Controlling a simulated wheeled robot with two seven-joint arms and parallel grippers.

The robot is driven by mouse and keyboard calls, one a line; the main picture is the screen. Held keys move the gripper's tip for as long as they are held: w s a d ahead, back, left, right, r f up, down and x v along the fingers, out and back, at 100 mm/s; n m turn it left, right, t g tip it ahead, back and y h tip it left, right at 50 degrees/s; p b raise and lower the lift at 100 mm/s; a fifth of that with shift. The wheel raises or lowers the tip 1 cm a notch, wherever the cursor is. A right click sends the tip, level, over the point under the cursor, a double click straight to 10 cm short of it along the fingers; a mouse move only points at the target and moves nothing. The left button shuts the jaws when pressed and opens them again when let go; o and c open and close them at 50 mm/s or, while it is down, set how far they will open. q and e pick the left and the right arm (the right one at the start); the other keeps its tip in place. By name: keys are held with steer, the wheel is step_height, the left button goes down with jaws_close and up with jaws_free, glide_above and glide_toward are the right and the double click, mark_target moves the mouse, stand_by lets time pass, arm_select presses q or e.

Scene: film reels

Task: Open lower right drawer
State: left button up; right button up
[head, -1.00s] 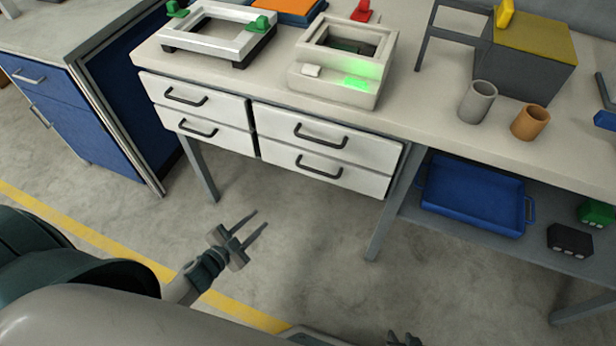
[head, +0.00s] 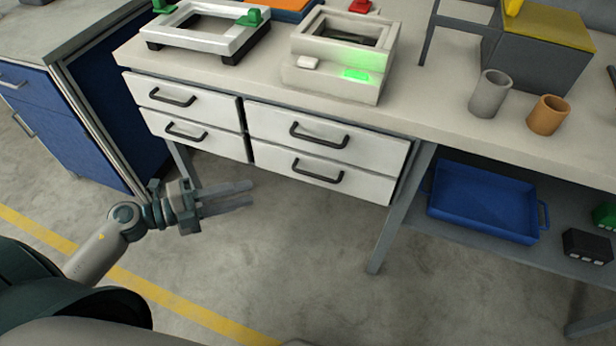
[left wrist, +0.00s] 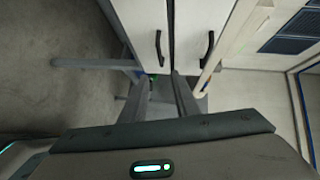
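The lower right drawer (head: 270,158) is a white front with a dark bar handle (head: 317,171), below the upper right drawer (head: 270,122). It looks closed, flush with its neighbours. My left gripper (head: 250,194) is in front of and below the drawers, left of that handle and apart from it. Its two fingers point right with a gap between them, empty. In the left wrist view the gripper (left wrist: 163,82) reaches towards two white fronts with dark handles; I cannot tell which drawers these are. My right gripper is not in view.
Two more white drawers (head: 190,127) sit on the left. The table leg (head: 392,230) stands right of the drawers, and a blue tray (head: 484,202) lies on the low shelf beyond. A blue cabinet (head: 50,112) is at left. The floor below the drawers is clear.

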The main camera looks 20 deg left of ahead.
arm_select(q)
steer(key=p+x, duration=0.1)
steer(key=x, duration=1.6)
steer(key=shift+w, duration=0.2)
steer(key=shift+d+f, duration=0.1)
steer(key=shift+f, duration=0.05)
jaws_close()
